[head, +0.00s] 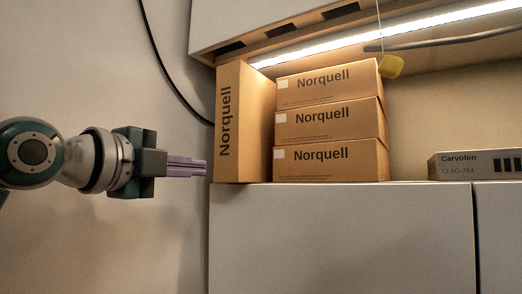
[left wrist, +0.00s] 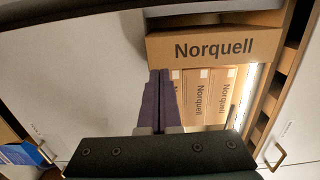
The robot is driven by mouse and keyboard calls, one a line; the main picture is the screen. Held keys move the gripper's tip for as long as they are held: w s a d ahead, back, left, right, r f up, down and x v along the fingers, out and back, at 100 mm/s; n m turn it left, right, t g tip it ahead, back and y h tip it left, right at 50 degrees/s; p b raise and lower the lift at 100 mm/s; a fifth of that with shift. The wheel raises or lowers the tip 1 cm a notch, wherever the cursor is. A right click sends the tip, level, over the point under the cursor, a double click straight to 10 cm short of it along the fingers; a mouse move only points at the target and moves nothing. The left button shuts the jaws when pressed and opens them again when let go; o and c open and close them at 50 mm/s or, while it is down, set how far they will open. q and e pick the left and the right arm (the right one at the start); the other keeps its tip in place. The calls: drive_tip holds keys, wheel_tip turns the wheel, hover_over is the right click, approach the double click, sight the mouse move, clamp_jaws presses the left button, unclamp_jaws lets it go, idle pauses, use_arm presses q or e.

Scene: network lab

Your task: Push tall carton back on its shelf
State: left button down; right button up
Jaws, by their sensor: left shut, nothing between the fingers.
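The tall carton (head: 228,120), brown with "Norquell" printed up its narrow face, stands upright at the left end of the shelf. In the left wrist view the carton (left wrist: 215,46) lies across the top, beyond the fingertips. My left gripper (head: 205,168) is shut and empty, its purple fingers pointing right towards the carton's lower left edge. A thin gap shows between fingertips and carton in the head view; contact in depth cannot be told. The fingers (left wrist: 158,80) also show in the left wrist view. My right gripper is not in view.
Several stacked Norquell boxes (head: 330,122) stand right of the tall carton. A grey Carvolen box (head: 475,165) lies farther right. The shelf top between them is clear. Pale cabinet doors (head: 340,235) are below, and a dark cable (head: 165,65) hangs on the wall.

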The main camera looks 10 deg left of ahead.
sight(227, 170)
use_arm(q)
drive_tip(key=p+x, duration=0.3)
drive_tip(key=x, duration=0.2)
drive_tip(key=shift+r, duration=0.2)
drive_tip(key=shift+w+d+f+p, duration=0.15)
drive_tip(key=shift+w+f+p, duration=0.05)
drive_tip(key=shift+w+p, duration=0.4)
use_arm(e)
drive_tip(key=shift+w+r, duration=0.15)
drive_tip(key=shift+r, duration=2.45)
